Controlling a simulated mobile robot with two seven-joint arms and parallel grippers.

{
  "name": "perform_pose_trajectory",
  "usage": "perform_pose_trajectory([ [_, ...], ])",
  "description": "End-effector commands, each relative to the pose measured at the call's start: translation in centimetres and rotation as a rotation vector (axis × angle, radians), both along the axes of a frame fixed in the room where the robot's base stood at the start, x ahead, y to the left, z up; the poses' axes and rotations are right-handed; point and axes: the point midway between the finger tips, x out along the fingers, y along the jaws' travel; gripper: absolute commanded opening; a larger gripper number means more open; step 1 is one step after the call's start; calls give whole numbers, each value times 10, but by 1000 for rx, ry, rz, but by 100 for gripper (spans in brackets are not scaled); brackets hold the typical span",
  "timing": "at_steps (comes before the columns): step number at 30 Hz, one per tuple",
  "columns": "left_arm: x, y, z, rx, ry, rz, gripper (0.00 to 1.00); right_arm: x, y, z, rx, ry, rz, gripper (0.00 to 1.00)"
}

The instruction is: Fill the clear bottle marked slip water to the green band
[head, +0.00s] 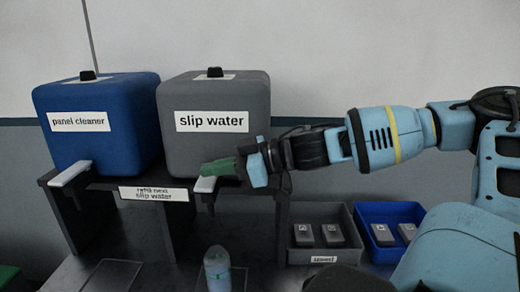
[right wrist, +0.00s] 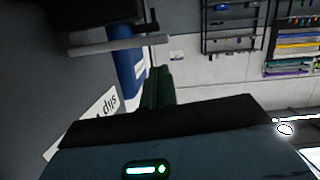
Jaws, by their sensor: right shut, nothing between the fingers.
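A grey container labelled slip water (head: 215,95) stands on a dark stand, with a white tap lever (head: 205,185) at its lower front. My right gripper (head: 212,168) is shut and empty, its green fingertips just above this lever; I cannot tell if they touch it. The fingers also show in the right wrist view (right wrist: 156,88). A pale bottle with a rounded top (head: 217,265) stands below the lever, cut off by the bottom edge. Its marking, green band and liquid level cannot be read clearly. My left gripper is not in view.
A blue container labelled panel cleaner (head: 95,120) with its own white lever (head: 70,173) is on the left. The stand bears a slip water sign (head: 154,194). A grey bin (head: 325,257) and a blue bin (head: 390,212) hold grey blocks. A flat plate (head: 108,276) lies left.

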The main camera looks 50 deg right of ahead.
Motion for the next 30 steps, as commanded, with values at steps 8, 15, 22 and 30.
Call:
perform_pose_trajectory([
  [8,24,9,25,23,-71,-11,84,-28,-19,20,-2,-13,-2,0],
  [15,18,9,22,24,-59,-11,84,-48,-36,22,-4,-5,-2,0],
  [22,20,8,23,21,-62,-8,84,-68,-52,27,-3,-4,-3,0],
  [30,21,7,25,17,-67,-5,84,-79,-60,30,0,-2,-1,0],
])
